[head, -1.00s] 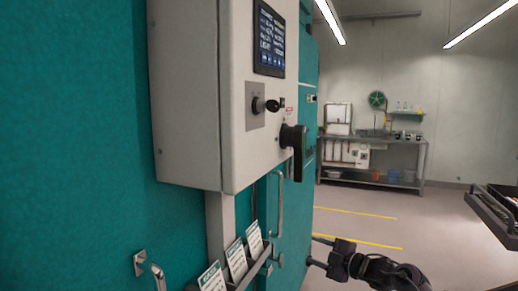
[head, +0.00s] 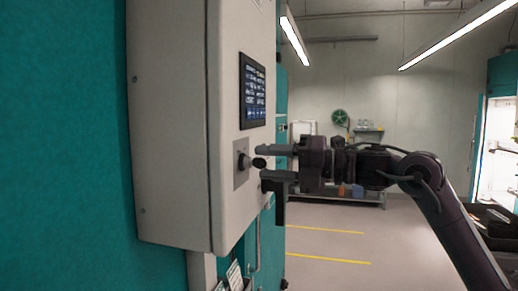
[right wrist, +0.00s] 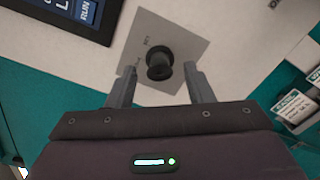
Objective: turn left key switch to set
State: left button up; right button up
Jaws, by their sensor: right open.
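The key switch (head: 245,162) is a dark knob on a grey square plate (head: 240,178), on the front of a white control box (head: 170,120). In the right wrist view the knob (right wrist: 159,63) stands out from its plate (right wrist: 185,35), with small lettering beside it, partly legible as "SET". My right gripper (head: 262,163) is open, its fingers pointing at the panel. In the wrist view its fingertips (right wrist: 160,78) lie on either side of the knob, slightly short of its middle, with gaps showing. My left gripper is out of view.
A dark display screen (head: 253,92) sits above the switch. A black handle (head: 279,200) is below, partly behind my right gripper. Label cards (right wrist: 297,108) show at the right of the wrist view. Open floor (head: 330,245) lies to the right.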

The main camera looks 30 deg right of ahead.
aim_at(254, 163)
jog(key=shift+p+x, duration=0.45)
jog(key=shift+x, duration=0.6)
jog(key=shift+w+a, duration=0.15)
jog(key=shift+a, duration=0.05)
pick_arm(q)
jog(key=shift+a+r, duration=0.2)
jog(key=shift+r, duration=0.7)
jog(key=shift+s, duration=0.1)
pick_arm(e)
jog(key=c, duration=1)
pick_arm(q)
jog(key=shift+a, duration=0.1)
